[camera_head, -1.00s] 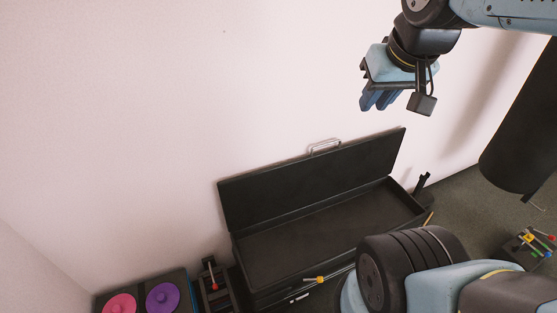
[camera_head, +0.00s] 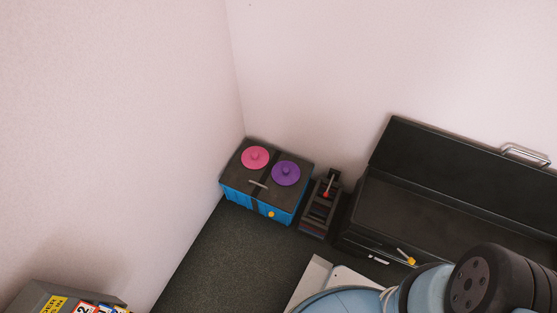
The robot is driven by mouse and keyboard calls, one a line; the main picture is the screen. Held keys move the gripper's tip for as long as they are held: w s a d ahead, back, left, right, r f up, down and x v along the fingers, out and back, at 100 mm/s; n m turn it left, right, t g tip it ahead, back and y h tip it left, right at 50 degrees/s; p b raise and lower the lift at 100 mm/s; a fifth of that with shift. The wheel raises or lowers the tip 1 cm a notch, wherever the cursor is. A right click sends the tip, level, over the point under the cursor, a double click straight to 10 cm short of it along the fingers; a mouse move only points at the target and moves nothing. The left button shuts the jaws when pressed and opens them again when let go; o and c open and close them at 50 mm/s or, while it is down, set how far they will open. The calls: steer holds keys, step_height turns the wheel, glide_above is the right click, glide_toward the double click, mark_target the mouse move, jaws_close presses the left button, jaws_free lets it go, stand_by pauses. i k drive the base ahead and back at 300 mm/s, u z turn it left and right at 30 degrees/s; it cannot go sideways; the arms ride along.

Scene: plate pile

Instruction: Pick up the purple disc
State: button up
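The purple disc (camera_head: 286,173) lies flat on the right half of the dark top of a blue box (camera_head: 257,201) in the corner of the room. It has a small raised knob in its middle. A pink disc (camera_head: 255,157) of similar shape lies to its left on the same top. Nothing covers either disc. My gripper is outside this view; only part of my arm shows at the lower right, well apart from the discs.
A dark stand with a red-tipped lever (camera_head: 326,193) is right of the blue box. An open black case (camera_head: 395,192) with a raised lid stands farther right. Walls close in behind and left. A grey box with numbered cards (camera_head: 43,298) is at lower left. Dark floor (camera_head: 215,250) in front is clear.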

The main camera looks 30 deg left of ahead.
mark_target(284, 173)
steer(key=z, duration=1.7)
steer(key=i, duration=0.1)
steer(key=u, duration=3.05)
steer(key=k, duration=0.9)
steer(key=u, duration=0.2)
steer(key=i, duration=0.9)
steer(key=z, duration=0.2)
steer(key=k, duration=0.25)
steer(key=u, duration=0.1)
